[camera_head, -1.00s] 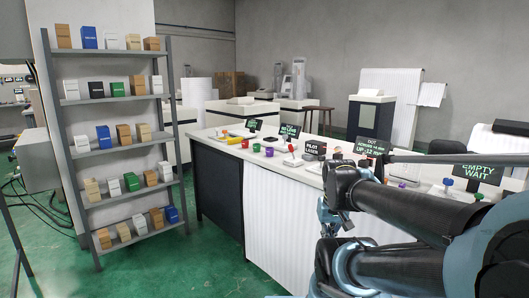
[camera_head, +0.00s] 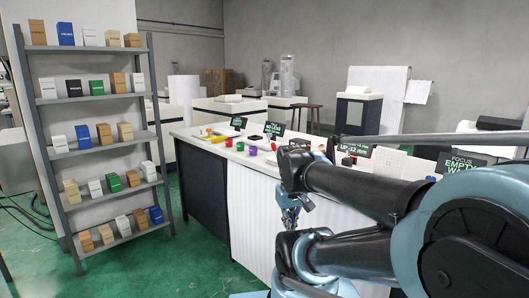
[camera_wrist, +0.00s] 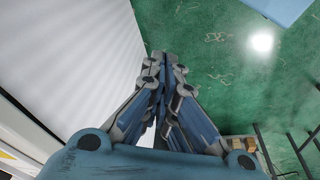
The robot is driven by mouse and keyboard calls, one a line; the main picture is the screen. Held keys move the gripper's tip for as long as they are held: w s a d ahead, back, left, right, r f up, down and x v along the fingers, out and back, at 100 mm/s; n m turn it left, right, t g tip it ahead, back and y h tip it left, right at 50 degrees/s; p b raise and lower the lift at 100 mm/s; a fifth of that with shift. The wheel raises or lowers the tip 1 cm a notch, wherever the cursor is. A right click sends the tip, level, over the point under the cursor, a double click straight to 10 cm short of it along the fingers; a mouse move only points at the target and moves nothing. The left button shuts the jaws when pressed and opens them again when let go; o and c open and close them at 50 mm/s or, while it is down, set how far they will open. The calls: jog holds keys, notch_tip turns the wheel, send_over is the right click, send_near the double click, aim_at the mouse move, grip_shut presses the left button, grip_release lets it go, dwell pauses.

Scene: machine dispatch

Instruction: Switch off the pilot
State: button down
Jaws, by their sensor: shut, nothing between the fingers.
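The counter (camera_head: 205,146) carries small coloured controls and dark label signs. The pilot sign is not readable now; my arm covers most of that area and the pilot switch cannot be made out. My gripper (camera_head: 289,215) hangs in front of the counter's white side panel, below the top. In the wrist view my gripper (camera_wrist: 165,60) is shut and empty, with the green floor and white panel beyond it.
A grey shelf rack (camera_head: 160,120) with several small boxes stands at the left. An "EMPTY WAIT" sign (camera_head: 460,172) is at the right of the counter. Green floor (camera_head: 200,245) is free between rack and counter. Machines stand at the back.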

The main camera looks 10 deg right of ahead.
aim_at(274, 147)
jog(key=w+r+n+h, duration=0.2)
jog(key=w+r+n, duration=0.5)
jog(key=w+r, duration=0.15)
jog(key=w+a+r+n+h, duration=0.1)
jog(key=w+a+r+n, duration=0.2)
jog(key=w, duration=0.6)
jog(key=w+a+r+n+t+h, duration=0.1)
jog(key=w+a+r+n, duration=0.2)
jog(key=w+n, duration=0.5)
jog(key=w+a+r+n+t+h, duration=0.1)
jog(key=w+a+r+n+h, duration=0.1)
jog(key=w, duration=0.8)
notch_tip(274, 147, up, 2)
jog(key=a+n, duration=0.1)
jog(key=n, duration=0.2)
jog(key=shift+w, duration=0.25)
jog(key=shift+f, duration=0.1)
jog(key=shift+w+d+f, duration=0.95)
jog(key=shift+d+f, duration=0.05)
jog(key=shift+d, duration=0.35)
jog(key=shift+w+d+f, duration=0.95)
jog(key=shift+w+d, duration=0.05)
jog(key=shift+d, duration=0.3)
jog(key=shift+w+d+f, duration=0.95)
jog(key=shift+d+f, duration=0.05)
jog(key=shift+d, duration=0.35)
jog(key=shift+r, duration=0.1)
